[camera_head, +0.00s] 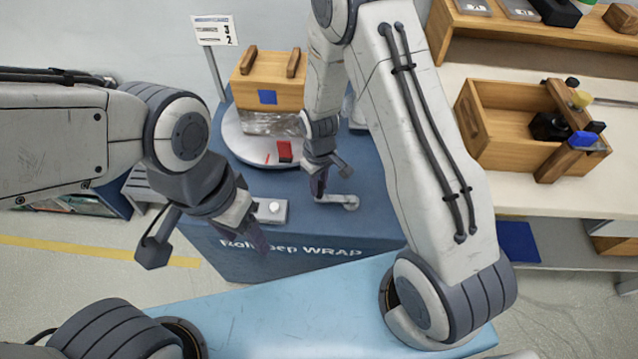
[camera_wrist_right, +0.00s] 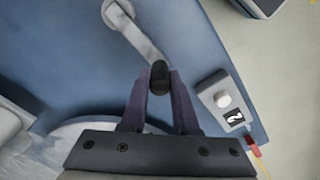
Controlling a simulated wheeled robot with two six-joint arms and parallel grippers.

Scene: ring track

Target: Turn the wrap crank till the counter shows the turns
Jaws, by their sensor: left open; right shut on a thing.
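The wrap crank (camera_head: 338,199) is a grey arm on top of the blue wrap machine (camera_head: 300,250). It also shows in the right wrist view (camera_wrist_right: 140,40), its round hub at the top. My right gripper (camera_head: 318,187) is shut on its black knob (camera_wrist_right: 159,76), which sits between the two fingers. The counter is a grey box (camera_head: 270,211) with a white button. In the right wrist view (camera_wrist_right: 222,98) its small window seems to show a 2, tilted. My left gripper (camera_head: 205,240) is open and empty, in front of the machine's left side.
A white round turntable (camera_head: 240,145) carries a wooden crate (camera_head: 268,80) above clear wrap, with a red piece (camera_head: 284,151) near its front. A sign (camera_head: 214,30) shows 3 and 2 beside two rows. At right, a wooden box (camera_head: 490,120) stands on a pale bench.

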